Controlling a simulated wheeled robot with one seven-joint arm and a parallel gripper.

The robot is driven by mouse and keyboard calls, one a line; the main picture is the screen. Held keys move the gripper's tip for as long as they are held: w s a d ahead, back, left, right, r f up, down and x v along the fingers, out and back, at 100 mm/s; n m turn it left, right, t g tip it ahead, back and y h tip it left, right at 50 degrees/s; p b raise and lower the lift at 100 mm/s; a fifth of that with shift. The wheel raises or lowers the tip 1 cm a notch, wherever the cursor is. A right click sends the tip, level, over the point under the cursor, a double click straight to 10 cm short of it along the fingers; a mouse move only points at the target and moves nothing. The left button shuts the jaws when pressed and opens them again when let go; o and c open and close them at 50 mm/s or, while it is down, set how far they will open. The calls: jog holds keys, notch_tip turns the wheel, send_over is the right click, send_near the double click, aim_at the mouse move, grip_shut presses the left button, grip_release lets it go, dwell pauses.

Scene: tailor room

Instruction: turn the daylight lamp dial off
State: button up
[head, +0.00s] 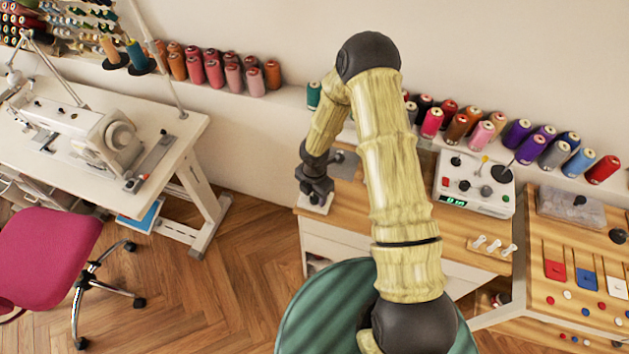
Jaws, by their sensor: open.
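My gripper (316,196) points down at the left front corner of the wooden-topped table (352,195). It is open, with its fingers over or beside a small white piece (313,207); I cannot tell whether they touch it. A white control box (474,206) stands on the right part of the same table, well apart from my gripper. It has several dark knobs, a red button, a small yellow-tipped lever and a lit green display. I cannot tell which control is the daylight lamp dial, and no lamp is clearly recognisable.
Thread cones (433,123) line the wall shelf behind the table. A second wooden table (560,262) with coloured pieces stands at right. A sewing machine table (172,148) and pink chair (45,255) stand left, with open floor between.

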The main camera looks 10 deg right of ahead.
aim_at(314, 197)
notch_tip(314, 197, up, 17)
dwell(0.4)
dwell(0.5)
jog(key=s+d+r+m+t, duration=0.1)
jog(key=s+d+r+m, duration=0.3)
jog(key=m, duration=0.9)
jog(key=s+d+r+m+t, duration=0.1)
jog(key=s+d+r+m, duration=0.4)
jog(key=m, duration=0.8)
jog(key=s+r, duration=0.2)
jog(key=s, duration=0.2)
jog(key=shift+s+d+r+t, duration=0.2)
jog(key=shift+s+r+t, duration=0.1)
jog(key=shift+s+r, duration=0.1)
